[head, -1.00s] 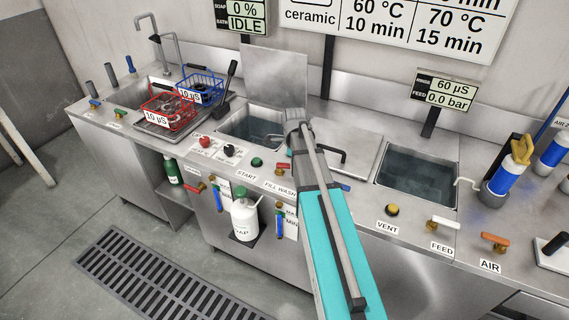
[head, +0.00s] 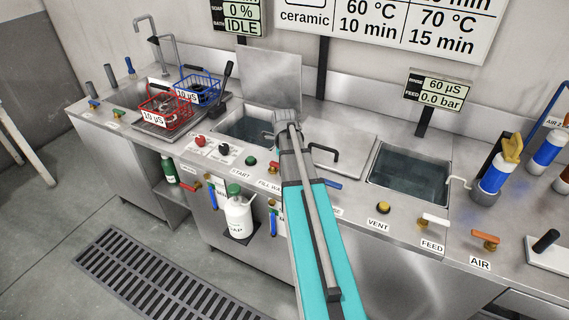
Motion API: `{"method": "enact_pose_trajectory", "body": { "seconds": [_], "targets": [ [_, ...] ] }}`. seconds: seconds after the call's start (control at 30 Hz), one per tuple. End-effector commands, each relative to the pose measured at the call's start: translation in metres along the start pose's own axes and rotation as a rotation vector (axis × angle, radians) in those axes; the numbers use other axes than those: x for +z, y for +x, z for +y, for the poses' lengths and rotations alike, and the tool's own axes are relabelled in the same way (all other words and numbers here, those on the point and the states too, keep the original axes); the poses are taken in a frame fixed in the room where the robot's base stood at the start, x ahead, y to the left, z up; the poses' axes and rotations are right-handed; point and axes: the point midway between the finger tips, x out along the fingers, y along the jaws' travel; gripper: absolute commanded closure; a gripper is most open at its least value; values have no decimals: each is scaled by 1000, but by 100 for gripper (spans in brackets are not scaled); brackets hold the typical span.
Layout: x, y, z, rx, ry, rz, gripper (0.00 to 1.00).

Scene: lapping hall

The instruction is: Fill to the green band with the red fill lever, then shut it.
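A FILL WASH label (head: 268,185) lies on the counter edge, partly behind my arm. No green band can be made out. The wash tank (head: 238,130) is open, its lid raised. The end of my arm is over the tank's right side; my gripper's fingers cannot be made out there.
A red basket (head: 165,108) and a blue basket (head: 200,90) stand at the left. A lidded tank (head: 345,140) and an open rinse tank (head: 408,178) are right of my arm. A display (head: 440,90) reads 60 µS, 0.0 bar.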

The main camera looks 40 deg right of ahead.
Motion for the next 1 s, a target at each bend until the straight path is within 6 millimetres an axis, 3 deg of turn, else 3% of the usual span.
{"method": "enact_pose_trajectory", "body": {
  "seconds": [0.4, 0.43, 0.6, 1.0],
  "targets": [
    [-2, 0, -7, 0, 17, -14, 100],
    [-2, 0, -7, 0, 18, -14, 67],
    [-5, 0, -8, 0, 20, -11, 35],
    [-8, 0, -8, 1, 22, -7, 34]
  ]
}}
